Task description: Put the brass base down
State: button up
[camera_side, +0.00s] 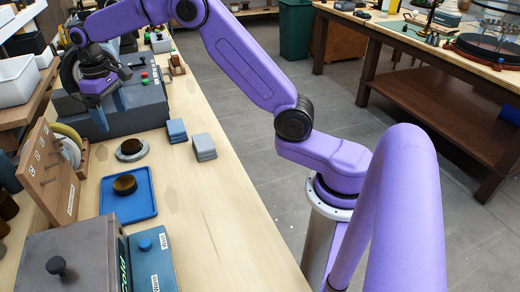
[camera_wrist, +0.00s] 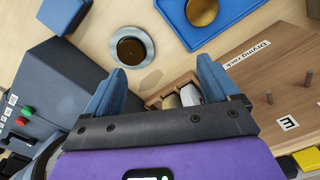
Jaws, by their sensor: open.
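A round brass-coloured piece (camera_side: 125,184) sits on a blue tray (camera_side: 148,208) on the bench; it also shows at the top of the wrist view (camera_wrist: 201,11). A second, darker brown-gold round piece (camera_side: 130,146) sits in a grey ring-shaped holder (camera_side: 119,156); it also shows in the wrist view (camera_wrist: 131,49). I cannot tell which of the two is the brass base. My gripper (camera_side: 108,106) is open, its blue fingers apart with nothing between them. It hangs by the grey machine, beyond the grey holder, apart from both pieces.
A grey machine (camera_side: 140,116) with coloured buttons stands beside my gripper. Blue blocks (camera_side: 176,131) and grey blocks (camera_side: 204,147) lie right of the holder. A wooden labelled rack (camera_side: 46,172) stands left of the tray. The bench's right side is clear.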

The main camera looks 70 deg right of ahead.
jog(key=s+a+r+n, duration=0.1)
jog(key=s+a+n, duration=0.15)
jog(key=s, duration=0.75)
jog(key=s+a+r+n, duration=0.2)
jog(key=s+a, duration=0.2)
jog(key=s, duration=0.6)
jog(key=s+d+f+n, duration=0.2)
jog(key=s+d, duration=0.1)
jog(key=s, duration=0.8)
jog(key=s+d+f+n, duration=0.2)
jog(key=s+d+n, duration=0.1)
jog(key=s, duration=0.8)
jog(key=shift+d+f, duration=0.2)
jog(key=shift+d, duration=0.6)
